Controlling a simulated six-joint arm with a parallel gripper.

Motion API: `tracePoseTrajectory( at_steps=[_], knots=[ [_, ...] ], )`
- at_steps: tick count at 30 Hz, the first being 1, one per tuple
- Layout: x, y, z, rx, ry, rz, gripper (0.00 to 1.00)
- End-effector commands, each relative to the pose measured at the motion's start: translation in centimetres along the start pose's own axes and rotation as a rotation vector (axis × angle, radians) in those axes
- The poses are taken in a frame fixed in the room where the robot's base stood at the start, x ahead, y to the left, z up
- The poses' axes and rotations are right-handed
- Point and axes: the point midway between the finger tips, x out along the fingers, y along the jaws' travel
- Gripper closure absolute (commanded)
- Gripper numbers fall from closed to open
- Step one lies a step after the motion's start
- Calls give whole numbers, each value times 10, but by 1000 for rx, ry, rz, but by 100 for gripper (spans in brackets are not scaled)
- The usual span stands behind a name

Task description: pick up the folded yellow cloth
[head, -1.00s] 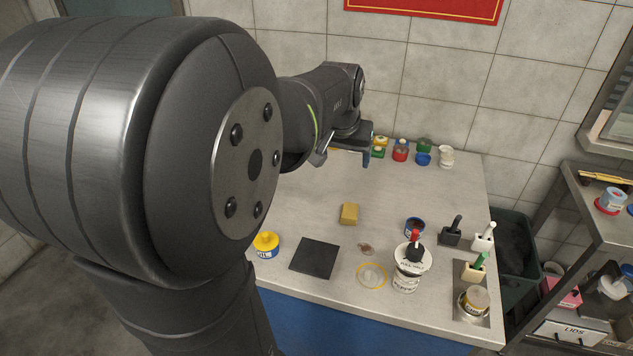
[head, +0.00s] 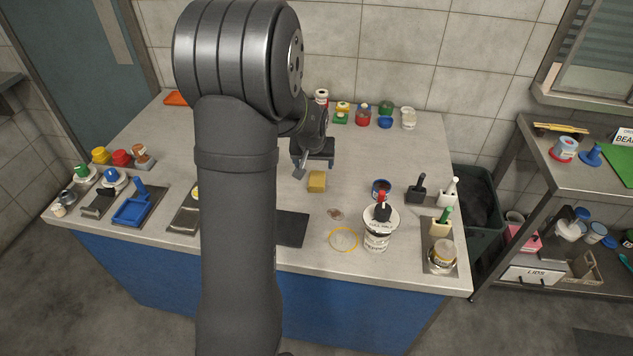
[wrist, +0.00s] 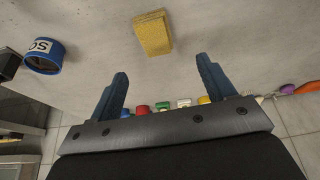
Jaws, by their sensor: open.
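The folded yellow cloth (head: 317,181) lies on the grey worktop near the middle, seen in the head view as a small yellow block. In the wrist view the cloth (wrist: 153,34) is at the top centre, beyond the fingertips and a little left of the line midway between them. My gripper (wrist: 162,70) is open, with two blue fingers spread apart and nothing between them. In the head view my gripper (head: 301,172) is close beside the cloth, just up and left of it; the fingers are partly hidden there.
A blue-rimmed can (head: 381,188) stands to the right, with a white tub (head: 377,236) in front of it. A dark mat (head: 292,229) and a yellow ring (head: 344,239) lie nearer the front edge. Several coloured containers line the back. Worktop around the cloth is clear.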

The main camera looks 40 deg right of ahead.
Motion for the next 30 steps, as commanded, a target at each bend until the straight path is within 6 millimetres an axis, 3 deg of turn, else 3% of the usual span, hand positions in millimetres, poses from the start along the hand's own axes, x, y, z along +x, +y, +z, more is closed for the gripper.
tracePoseTrajectory(
  at_steps=[3,14,21,30],
  knots=[
    [22,0,1,0,-3,0,25],
    [48,1,2,0,-1,0,25],
    [80,6,6,0,-2,0,25],
    [93,6,5,0,1,1,25]
  ],
)
